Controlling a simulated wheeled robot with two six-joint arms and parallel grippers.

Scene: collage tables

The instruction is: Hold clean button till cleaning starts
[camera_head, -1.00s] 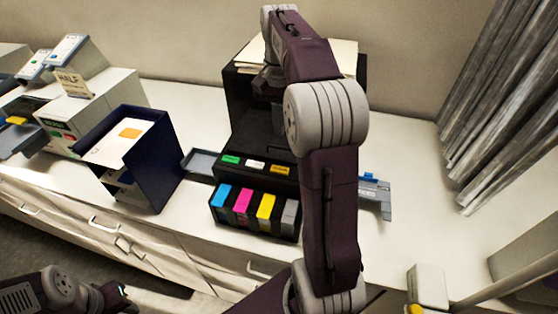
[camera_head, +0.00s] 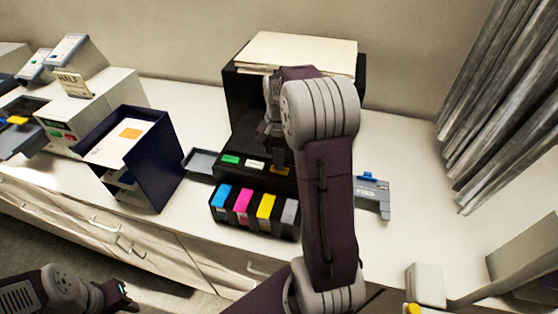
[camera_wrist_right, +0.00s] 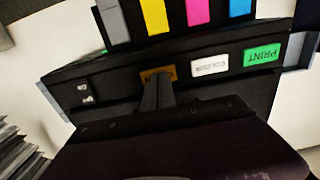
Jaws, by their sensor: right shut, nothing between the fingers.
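The black printer (camera_head: 245,110) stands on the white counter, with a row of three buttons on its front. The orange button (camera_head: 284,173), its label mostly covered, is at the right of that row and also shows in the right wrist view (camera_wrist_right: 150,74). My right gripper (camera_head: 277,160) is shut and empty and points down at the orange button. In the right wrist view its fingertips (camera_wrist_right: 158,84) overlap the button; I cannot tell whether it is pressed in. My left gripper (camera_head: 125,291) is at the lower left, away from the printer, its jaws unclear.
The green PRINT button (camera_head: 231,160) and a white button (camera_head: 255,165) sit beside the orange one. Blue, magenta, yellow and grey cartridges (camera_head: 243,203) are below. A dark blue holder (camera_head: 163,160) stands left, a grey FEED part (camera_head: 374,190) right.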

